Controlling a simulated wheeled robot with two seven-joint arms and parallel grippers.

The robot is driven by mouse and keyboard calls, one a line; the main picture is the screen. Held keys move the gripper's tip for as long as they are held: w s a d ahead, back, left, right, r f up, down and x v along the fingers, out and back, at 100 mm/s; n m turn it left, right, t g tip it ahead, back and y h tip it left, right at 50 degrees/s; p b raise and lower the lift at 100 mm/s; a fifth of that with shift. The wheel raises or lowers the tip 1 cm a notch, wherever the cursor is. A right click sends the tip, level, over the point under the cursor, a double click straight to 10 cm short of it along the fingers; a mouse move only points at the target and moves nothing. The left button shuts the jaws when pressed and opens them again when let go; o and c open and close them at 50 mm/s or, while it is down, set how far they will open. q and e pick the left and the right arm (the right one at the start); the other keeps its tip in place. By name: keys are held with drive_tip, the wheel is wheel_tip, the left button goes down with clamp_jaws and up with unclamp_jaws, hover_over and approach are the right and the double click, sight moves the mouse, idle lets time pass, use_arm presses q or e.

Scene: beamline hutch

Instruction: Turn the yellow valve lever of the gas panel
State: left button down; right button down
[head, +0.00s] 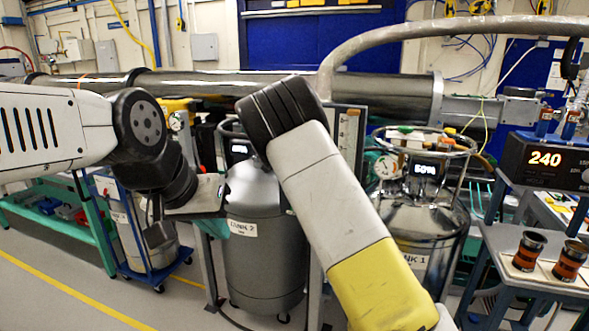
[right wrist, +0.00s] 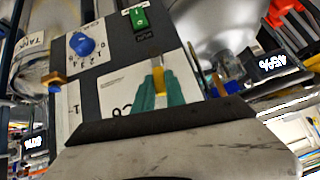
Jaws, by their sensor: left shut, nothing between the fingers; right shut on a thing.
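In the right wrist view, the yellow valve lever (right wrist: 160,77) stands up from the grey and white gas panel (right wrist: 115,82). My right gripper (right wrist: 161,90) has teal fingers, one on each side of the lever, and is shut on it. In the head view, my right arm crosses the middle of the picture and hides that gripper and the lever. My left gripper (head: 213,226) is low at left of centre in the head view, in front of the grey tank (head: 265,255). It is shut and empty, away from the panel.
The panel also carries a blue knob (right wrist: 82,44) and a green switch (right wrist: 138,17). A steel beam pipe (head: 210,84) runs across behind. Floor is free at lower left.

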drive_tip(key=shift+w+a+h, duration=0.1)
drive_tip(key=shift+a+h, duration=0.2)
idle(0.4)
drive_tip(key=c, duration=1.4)
unclamp_jaws()
drive_tip(key=v, duration=0.7)
drive_tip(key=shift+a+r, duration=0.15)
drive_tip(key=shift+r, duration=0.15)
